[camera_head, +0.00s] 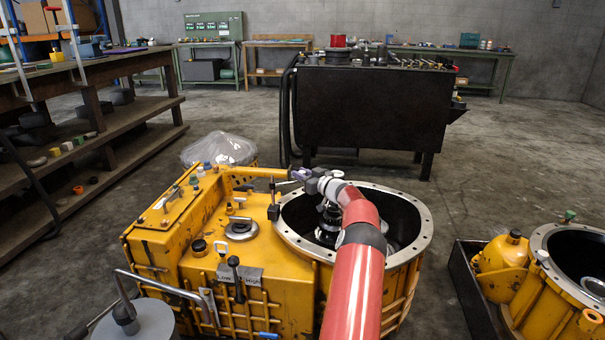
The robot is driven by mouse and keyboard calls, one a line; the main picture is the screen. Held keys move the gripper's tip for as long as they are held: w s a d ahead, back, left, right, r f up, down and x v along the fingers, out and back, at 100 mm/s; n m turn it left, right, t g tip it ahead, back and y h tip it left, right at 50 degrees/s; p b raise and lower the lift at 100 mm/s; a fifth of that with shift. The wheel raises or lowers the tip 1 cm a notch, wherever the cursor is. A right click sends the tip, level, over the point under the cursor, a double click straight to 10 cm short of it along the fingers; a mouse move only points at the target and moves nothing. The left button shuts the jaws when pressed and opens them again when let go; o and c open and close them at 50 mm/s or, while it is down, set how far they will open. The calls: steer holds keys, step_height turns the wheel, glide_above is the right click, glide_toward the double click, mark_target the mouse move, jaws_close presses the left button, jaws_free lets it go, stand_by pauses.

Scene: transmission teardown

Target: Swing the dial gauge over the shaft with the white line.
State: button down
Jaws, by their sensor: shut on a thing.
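A yellow transmission (262,263) stands in front of me with a round, open bell housing rim (424,237) at its right. A dark shaft (328,222) with bright metal parts stands inside the opening, partly hidden by my arm; I cannot make out a white line on it. A yellow swing arm (255,172) reaches level from a post at the back of the transmission to the rim's back left. A dark upright piece (273,200) hangs near its end, probably the dial gauge; its face is not readable. My gripper (299,175) is at the arm's right end, shut on it.
A lever with a bent handle (160,285) stands at front left. A second yellow housing (510,265) sits in a black tray at right. A dark workbench (372,105) stands behind, a shelf bench (85,140) at left.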

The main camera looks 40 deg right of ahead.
steer(key=shift+w+r, duration=0.1)
steer(key=shift+r, duration=0.05)
steer(key=c, duration=1.2)
jaws_free()
steer(key=shift+w, duration=0.1)
steer(key=shift+c, duration=0.2)
steer(key=shift+d, duration=0.1)
steer(key=s+b, duration=0.1)
steer(key=s, duration=0.7)
steer(key=shift+w+a, duration=0.15)
steer(key=shift+a, duration=0.05)
